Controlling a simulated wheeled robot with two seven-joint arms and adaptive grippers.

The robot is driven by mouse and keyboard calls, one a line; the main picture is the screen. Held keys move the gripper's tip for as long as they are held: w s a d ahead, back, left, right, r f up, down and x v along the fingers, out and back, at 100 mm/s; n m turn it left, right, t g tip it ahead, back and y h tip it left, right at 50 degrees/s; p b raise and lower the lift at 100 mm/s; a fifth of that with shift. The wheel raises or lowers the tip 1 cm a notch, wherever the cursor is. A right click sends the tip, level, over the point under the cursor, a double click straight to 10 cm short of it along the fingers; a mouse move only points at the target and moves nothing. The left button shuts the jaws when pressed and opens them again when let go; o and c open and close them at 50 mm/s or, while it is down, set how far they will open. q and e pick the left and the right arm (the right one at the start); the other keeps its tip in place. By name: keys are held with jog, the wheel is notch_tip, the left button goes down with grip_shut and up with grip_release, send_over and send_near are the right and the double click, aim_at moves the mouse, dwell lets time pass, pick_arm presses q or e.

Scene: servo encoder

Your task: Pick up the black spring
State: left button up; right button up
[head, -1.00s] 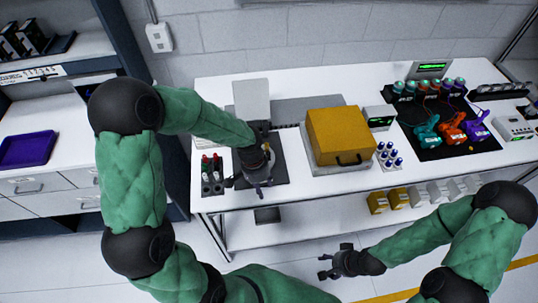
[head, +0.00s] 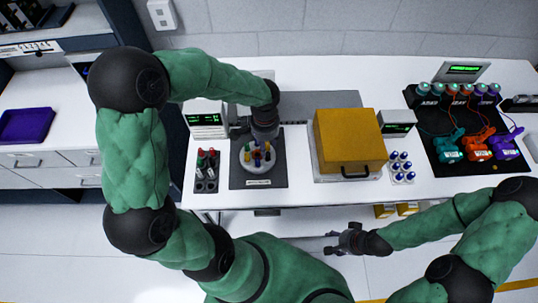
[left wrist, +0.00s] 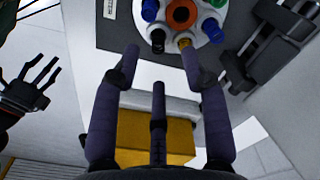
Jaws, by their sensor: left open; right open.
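A white round holder (head: 247,166) stands on a dark mat on the bench and carries several coloured pieces. In the left wrist view the holder (left wrist: 183,45) is at the top, around an orange-red centre. A small black piece (left wrist: 157,38) on its rim may be the black spring; its coils cannot be made out. Blue, brass, green and white pieces sit around it. My left gripper (head: 262,146) hangs over the holder, partly hiding it. Its fingers (left wrist: 158,58) are spread and empty, below the black piece in the wrist picture. My right gripper (head: 346,241) is open and empty in front of the bench.
A rack of red and dark tubes (head: 206,172) stands left of the mat (head: 238,181). A yellow case (head: 349,140) stands to the right. Blue-capped vials (head: 401,167), a small display (head: 396,122) and coloured servos (head: 477,147) lie further right.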

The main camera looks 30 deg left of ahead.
aim_at(268, 153)
pick_arm(q)
jog(key=shift+w+d+f+b, duration=0.15)
jog(key=shift+f+b, duration=0.15)
jog(key=shift+f, duration=1.4)
jog(key=shift+w+d+f+b, duration=0.15)
jog(key=shift+f+b, duration=0.15)
jog(key=shift+f, duration=1.4)
jog(key=shift+s, duration=0.1)
grip_shut()
